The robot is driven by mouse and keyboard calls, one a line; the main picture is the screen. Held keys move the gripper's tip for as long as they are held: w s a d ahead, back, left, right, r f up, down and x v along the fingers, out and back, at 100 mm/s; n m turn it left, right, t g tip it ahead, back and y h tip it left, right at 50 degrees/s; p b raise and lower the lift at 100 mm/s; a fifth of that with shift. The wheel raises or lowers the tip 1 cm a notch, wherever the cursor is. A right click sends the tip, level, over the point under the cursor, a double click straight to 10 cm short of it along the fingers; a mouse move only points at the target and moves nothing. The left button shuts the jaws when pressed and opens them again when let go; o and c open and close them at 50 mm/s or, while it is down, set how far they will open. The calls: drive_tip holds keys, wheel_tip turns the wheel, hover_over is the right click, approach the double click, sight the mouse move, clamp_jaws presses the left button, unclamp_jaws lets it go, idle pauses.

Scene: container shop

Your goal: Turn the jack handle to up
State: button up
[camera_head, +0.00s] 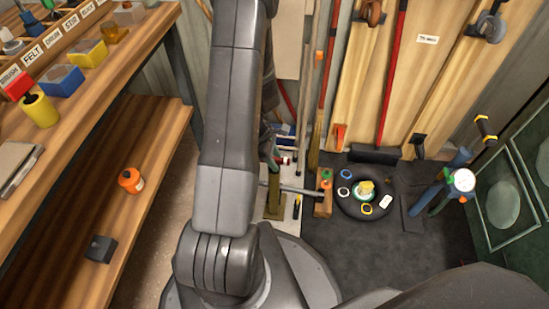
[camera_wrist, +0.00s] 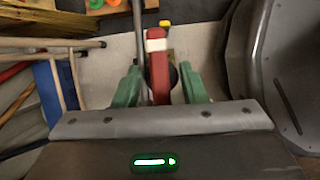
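A red bar with a pale band (camera_wrist: 158,65), which looks like the jack handle, stands between my gripper's green fingers in the wrist view. My gripper (camera_wrist: 160,86) is open around it, with a clear gap on the right side; contact on the left cannot be told. A dark round part shows behind the bar. In the head view a small red and white end (camera_head: 283,160) shows just right of my arm, which hides most of the jack and my gripper. A grey metal rod (camera_wrist: 138,25) runs close beside the red bar.
A black tyre (camera_head: 361,213) with several small items lies on the dark mat at right. Long-handled tools and boards lean on the back wall. A wooden shelf unit (camera_head: 130,125) stands at left. Wooden poles and a blue strip (camera_wrist: 48,92) lie left of the fingers in the wrist view.

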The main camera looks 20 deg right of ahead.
drive_tip(key=p+v, duration=0.5)
drive_tip(key=v, duration=0.9)
drive_tip(key=shift+d+f, duration=0.1)
drive_tip(key=shift+d, duration=0.05)
drive_tip(key=b+x, duration=0.5)
drive_tip(key=x, duration=0.9)
drive_tip(key=shift+a, duration=0.2)
